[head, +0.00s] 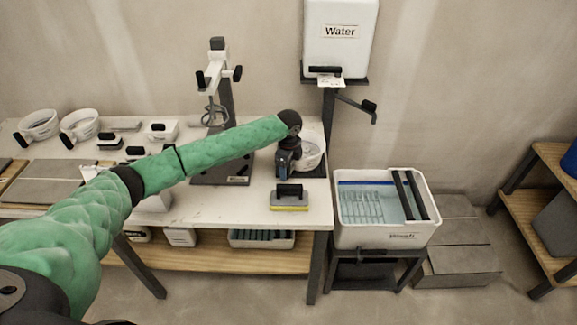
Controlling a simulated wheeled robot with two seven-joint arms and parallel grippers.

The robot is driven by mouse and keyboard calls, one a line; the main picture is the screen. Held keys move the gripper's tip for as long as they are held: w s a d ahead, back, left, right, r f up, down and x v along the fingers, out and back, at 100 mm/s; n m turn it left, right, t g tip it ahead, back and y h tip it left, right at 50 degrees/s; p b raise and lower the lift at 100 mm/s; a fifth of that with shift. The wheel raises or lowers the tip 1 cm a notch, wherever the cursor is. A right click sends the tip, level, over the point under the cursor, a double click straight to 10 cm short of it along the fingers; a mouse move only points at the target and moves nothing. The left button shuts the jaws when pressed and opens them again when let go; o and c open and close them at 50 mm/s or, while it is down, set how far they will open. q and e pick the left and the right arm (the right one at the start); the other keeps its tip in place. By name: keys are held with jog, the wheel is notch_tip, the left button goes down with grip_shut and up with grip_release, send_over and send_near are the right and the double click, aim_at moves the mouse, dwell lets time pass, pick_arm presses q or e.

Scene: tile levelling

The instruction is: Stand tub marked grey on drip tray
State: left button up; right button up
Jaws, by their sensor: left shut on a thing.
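My left gripper (289,165) is shut on a white tub (312,153) at the right end of the bench, on the tub's left side. The gripper and arm hide part of the tub, and no grey mark can be read on it. A dark flat edge that looks like the drip tray (319,173) shows under the tub. I cannot tell whether the tub rests on it or hangs just above. My right gripper is not in view.
Two white tubs (79,126) with dark handles stand at the bench's far left. A mixer stand (226,110) is behind my arm. A float with a yellow base (289,198) lies in front. The Water tank (340,45) and Wash tub (388,238) are at right.

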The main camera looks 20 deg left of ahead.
pick_arm(q)
jog(key=o, duration=1.7)
jog(key=shift+c, duration=0.2)
jog(key=shift+r, duration=0.1)
jog(key=shift+r, duration=0.25)
notch_tip(320, 180, up, 10)
jog(key=b, duration=0.3)
jog(key=shift+f, duration=0.1)
jog(key=shift+s+r, duration=0.1)
jog(key=shift+r, duration=0.65)
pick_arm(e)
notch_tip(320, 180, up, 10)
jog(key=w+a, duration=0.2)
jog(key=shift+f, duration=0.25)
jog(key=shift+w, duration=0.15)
pick_arm(q)
jog(key=shift+s+f, duration=0.1)
